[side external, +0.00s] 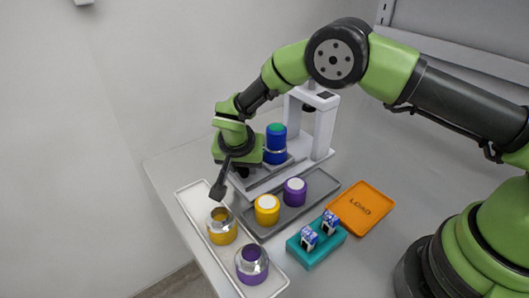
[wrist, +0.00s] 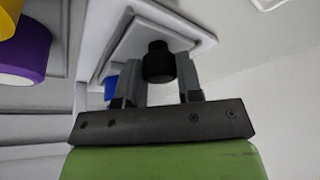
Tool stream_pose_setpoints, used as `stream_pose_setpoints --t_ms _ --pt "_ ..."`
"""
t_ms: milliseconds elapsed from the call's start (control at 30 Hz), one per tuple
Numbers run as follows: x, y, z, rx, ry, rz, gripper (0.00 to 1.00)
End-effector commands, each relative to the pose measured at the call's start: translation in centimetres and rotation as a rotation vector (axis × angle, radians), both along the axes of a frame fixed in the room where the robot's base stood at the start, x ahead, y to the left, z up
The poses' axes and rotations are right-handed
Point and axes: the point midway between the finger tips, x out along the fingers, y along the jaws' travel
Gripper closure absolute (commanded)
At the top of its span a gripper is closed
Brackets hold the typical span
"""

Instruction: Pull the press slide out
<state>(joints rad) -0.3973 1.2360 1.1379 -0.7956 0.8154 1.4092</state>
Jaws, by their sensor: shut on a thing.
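The white press (side external: 325,125) stands at the back of the table with its slide (side external: 283,170) at its base. A blue jar with a green top (side external: 275,142) stands on the slide. The slide's dark round knob (wrist: 158,60) shows in the wrist view, between the two fingers of my gripper (wrist: 159,78). My gripper is shut on the knob. In the side view my gripper (side external: 241,172) is low at the slide's front left end, its fingertips mostly hidden by the wrist. A little of the blue jar (wrist: 110,88) shows behind the left finger.
A white tray (side external: 196,208) holds two metal-topped jars, yellow (side external: 222,232) and purple (side external: 252,268). A grey tray (side external: 318,186) holds yellow (side external: 267,211) and purple (side external: 294,192) jars with white tops. A teal block (side external: 318,249) with small packets and an orange LOAD tray (side external: 361,210) sit nearer.

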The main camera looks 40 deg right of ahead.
Motion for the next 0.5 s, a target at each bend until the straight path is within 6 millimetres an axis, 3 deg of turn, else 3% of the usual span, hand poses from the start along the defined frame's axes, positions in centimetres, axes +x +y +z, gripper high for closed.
stream_pose_setpoints --t_ms 100,367,400,500 --pt "0.07 0.99 0.03 0.002 -0.004 0.005 1.00" --pt "0.05 1.28 0.06 0.006 -0.005 0.007 1.00" --pt "0.04 1.30 0.06 0.007 -0.005 0.008 0.65" --pt "0.05 1.27 0.06 0.005 -0.005 0.008 0.42"
